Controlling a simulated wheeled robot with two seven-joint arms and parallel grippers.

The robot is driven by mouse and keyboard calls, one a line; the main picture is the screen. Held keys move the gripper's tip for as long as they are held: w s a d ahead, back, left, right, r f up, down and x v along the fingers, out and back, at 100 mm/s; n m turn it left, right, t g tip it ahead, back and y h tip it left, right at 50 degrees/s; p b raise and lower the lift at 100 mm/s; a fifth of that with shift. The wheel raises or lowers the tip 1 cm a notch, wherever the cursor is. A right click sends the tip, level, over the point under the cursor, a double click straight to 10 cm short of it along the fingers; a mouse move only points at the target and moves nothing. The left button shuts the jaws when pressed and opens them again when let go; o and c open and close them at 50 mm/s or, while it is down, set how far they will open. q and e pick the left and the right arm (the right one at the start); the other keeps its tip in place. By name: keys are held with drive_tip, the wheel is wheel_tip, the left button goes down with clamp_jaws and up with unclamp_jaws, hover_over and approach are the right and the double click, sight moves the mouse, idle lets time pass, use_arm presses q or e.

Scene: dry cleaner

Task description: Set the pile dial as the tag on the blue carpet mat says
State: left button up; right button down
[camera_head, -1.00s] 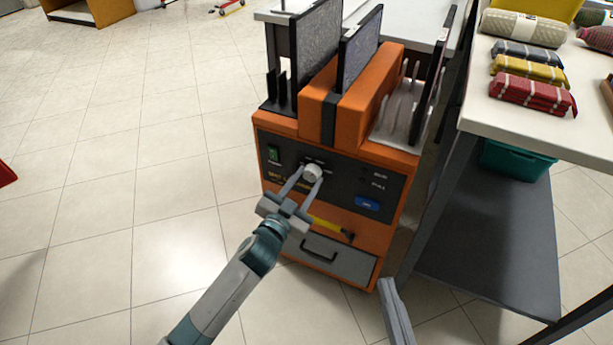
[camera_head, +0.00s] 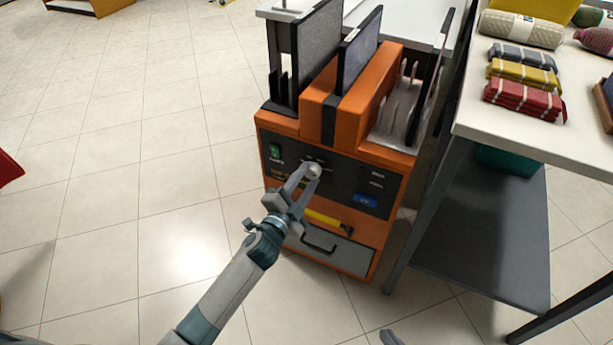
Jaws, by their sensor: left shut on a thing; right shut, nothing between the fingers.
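The pile dial (camera_head: 314,170) is a pale round knob on the dark front panel (camera_head: 350,182) of the orange machine. My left gripper (camera_head: 305,180) is shut on it, its fingers seen nearly edge-on. The panel print around the dial is too small to read and partly hidden by the fingers. A bluish mat (camera_head: 360,52) stands upright in the machine's top, beside a grey mat (camera_head: 318,62). No tag text is legible on either. The tip of my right gripper (camera_head: 390,338) shows at the bottom edge, shut and empty, away from the machine.
The panel also has a green switch (camera_head: 274,151) and a blue button (camera_head: 366,200). Below are a yellow-handled tool (camera_head: 325,219) and a grey drawer (camera_head: 330,247). A white table (camera_head: 550,140) with rolled and folded textiles stands close on the right.

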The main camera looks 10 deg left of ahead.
drive_tip(key=shift+s+d+f+g, duration=0.15)
drive_tip(key=shift+s+f+g, duration=0.1)
drive_tip(key=shift+s+g, duration=0.1)
use_arm(q)
drive_tip(key=o, duration=1.1)
drive_tip(key=shift+c, duration=0.2)
drive_tip(key=shift+s, duration=0.15)
drive_tip(key=v, duration=1.7)
drive_tip(key=shift+p, duration=0.35)
use_arm(e)
drive_tip(key=shift+s+d+f+g+h, duration=0.2)
drive_tip(key=shift+s+d+g+h, duration=0.05)
drive_tip(key=shift+d+h, duration=0.1)
